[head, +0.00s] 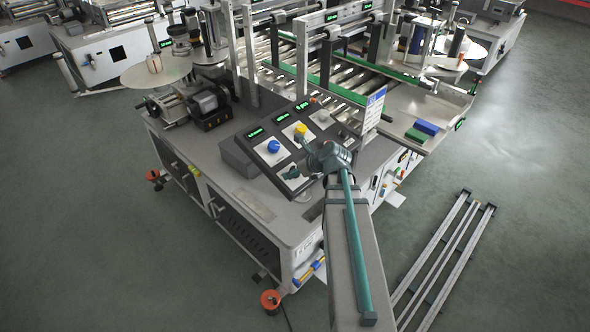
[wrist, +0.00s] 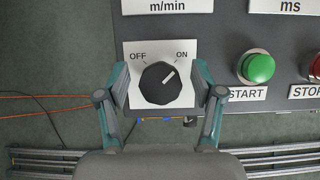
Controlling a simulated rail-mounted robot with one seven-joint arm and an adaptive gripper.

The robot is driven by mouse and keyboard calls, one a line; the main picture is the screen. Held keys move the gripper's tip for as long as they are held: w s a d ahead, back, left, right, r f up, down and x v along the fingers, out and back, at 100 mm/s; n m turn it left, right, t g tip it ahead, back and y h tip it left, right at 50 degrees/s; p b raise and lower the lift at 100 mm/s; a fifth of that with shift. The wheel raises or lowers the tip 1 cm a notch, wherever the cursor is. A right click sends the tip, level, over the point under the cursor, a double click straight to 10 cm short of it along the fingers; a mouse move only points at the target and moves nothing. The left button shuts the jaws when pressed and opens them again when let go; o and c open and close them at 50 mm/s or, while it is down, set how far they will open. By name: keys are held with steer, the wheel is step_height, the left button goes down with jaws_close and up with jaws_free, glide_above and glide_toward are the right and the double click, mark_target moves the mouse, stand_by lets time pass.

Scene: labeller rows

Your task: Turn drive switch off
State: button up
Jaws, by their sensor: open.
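The drive switch (wrist: 160,84) is a black faceted rotary knob on a white plate marked OFF at upper left and ON at upper right. Its white pointer mark leans to the upper right, toward ON. My gripper (wrist: 160,88) is open, with one finger on each side of the knob in the wrist view. Gaps show between the fingers and the knob, and how deep the fingertips reach cannot be told. In the head view my gripper (head: 308,165) is at the near right end of the control panel (head: 258,155), partly hiding the switch plate.
A green START button (wrist: 257,67) is right of the right finger, with a red STOP button (wrist: 316,68) at the edge. A blue knob (head: 273,146) and a yellow knob (head: 300,130) are farther along the panel. Metal rails (head: 445,255) lie on the floor at right.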

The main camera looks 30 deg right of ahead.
steer(key=c, duration=1.1)
steer(key=shift+c, duration=0.2)
steer(key=shift+n, duration=0.4)
steer(key=n+g+y, duration=0.1)
steer(key=n, duration=0.2)
steer(key=shift+n+y, duration=0.3)
steer(key=shift+n, duration=0.1)
steer(key=n+g, duration=0.1)
steer(key=n, duration=0.1)
steer(key=n+y, duration=0.1)
steer(key=n, duration=0.2)
steer(key=shift+g+p, duration=0.3)
steer(key=shift+g, duration=0.1)
steer(key=n+g, duration=0.2)
steer(key=n, duration=0.2)
steer(key=shift+n+y, duration=0.3)
steer(key=shift+y, duration=0.1)
steer(key=shift+s+a+n+g, duration=0.1)
steer(key=shift+n+g, duration=0.4)
steer(key=shift+n, duration=0.65)
steer(key=shift+s+n+g, duration=0.1)
steer(key=shift+n+g, duration=0.4)
steer(key=shift+n, duration=0.65)
